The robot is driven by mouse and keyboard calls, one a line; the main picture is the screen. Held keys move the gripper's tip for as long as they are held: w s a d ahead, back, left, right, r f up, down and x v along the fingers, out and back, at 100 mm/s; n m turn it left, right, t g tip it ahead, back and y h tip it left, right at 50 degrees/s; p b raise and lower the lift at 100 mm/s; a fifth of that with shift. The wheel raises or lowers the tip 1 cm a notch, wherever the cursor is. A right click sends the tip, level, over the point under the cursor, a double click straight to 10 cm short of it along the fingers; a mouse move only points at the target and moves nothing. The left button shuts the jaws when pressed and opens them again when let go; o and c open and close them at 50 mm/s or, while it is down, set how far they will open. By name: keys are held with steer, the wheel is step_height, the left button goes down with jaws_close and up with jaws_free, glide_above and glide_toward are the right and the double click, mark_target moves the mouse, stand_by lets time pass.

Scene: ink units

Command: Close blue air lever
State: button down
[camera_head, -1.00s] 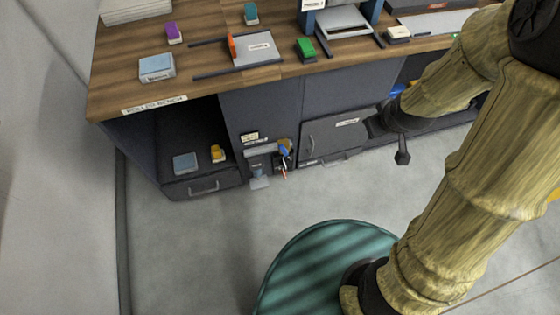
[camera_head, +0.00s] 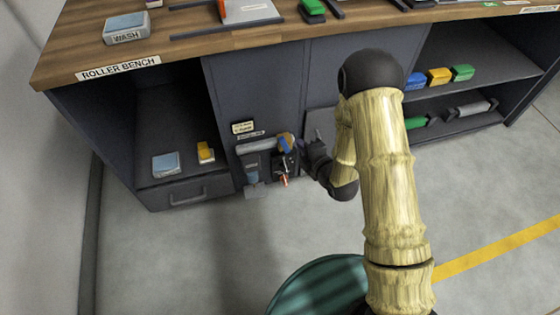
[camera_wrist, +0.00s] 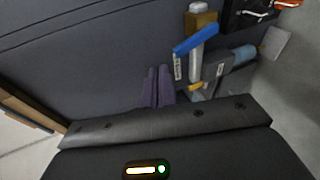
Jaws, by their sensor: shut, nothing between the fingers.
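The blue lever (camera_wrist: 197,39) sits on a valve with a brass block (camera_wrist: 204,20) and a pale metal pipe, right of my gripper in the wrist view. The lever lies slanted across the pipe, and a small label hangs below its lower left end. It also shows small in the head view (camera_head: 285,145), on the cabinet front. My gripper (camera_wrist: 159,70) has purple fingers held together, empty, left of the lever and apart from it in the picture. In the head view the gripper is partly hidden by my arm, close to the cabinet.
A blue-grey cylinder (camera_wrist: 243,54) and a dark block with an orange-red part (camera_wrist: 288,3) lie beyond the lever. The roller bench top (camera_head: 190,35) overhangs the cabinet. An open shelf (camera_head: 170,140) is at left. The floor in front is mostly clear.

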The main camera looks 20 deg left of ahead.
mark_target(284, 144)
steer(key=s+a+f+n+y+b, duration=0.3)
steer(key=s+a+f+n+b, duration=0.1)
steer(key=f, duration=0.6)
steer(key=shift+n+b, duration=0.4)
steer(key=shift+b, duration=0.4)
steer(key=w+a+b, duration=0.1)
steer(key=w, duration=0.1)
steer(key=w+a+b, duration=0.2)
steer(key=w, duration=0.1)
steer(key=w+a+b, duration=0.1)
steer(key=w, duration=0.2)
steer(key=shift+w+a+r+b, duration=0.1)
steer(key=shift+a+b, duration=0.05)
steer(key=shift+b, duration=0.25)
steer(key=shift+a+y, duration=0.15)
steer(key=shift+y, duration=0.15)
